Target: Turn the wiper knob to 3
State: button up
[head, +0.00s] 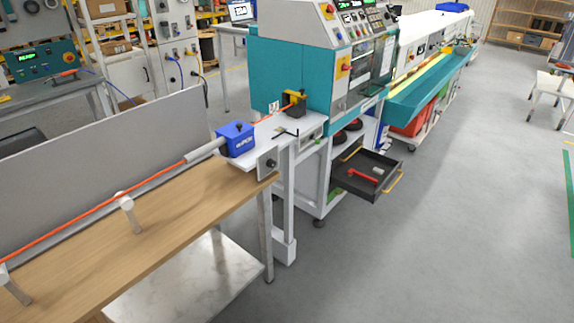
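A blue box (236,139) with small white lettering, too small to read surely, sits on a white plate at the right end of the wooden bench. A grey tube sticks out of its left side, in line with the orange cable (99,212). A small dark round knob (270,163) shows on the grey upright plate below and right of the blue box. I cannot tell whether this is the wiper knob, and no scale or number can be read on it. My gripper is not in view.
The wooden bench (165,208) has cable supports and a grey back panel. A teal machine (290,73) stands behind, with an open dark drawer (349,184) jutting into the aisle, holding a red-handled tool (363,175). The grey floor (440,240) at right is clear.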

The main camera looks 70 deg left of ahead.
aim_at(271, 163)
jog(key=u, duration=0.05)
jog(key=i, duration=1.15)
jog(key=z, duration=0.5)
jog(key=k, duration=0.15)
jog(key=u, duration=2.9)
jog(key=k, duration=0.15)
jog(key=u, duration=1.55)
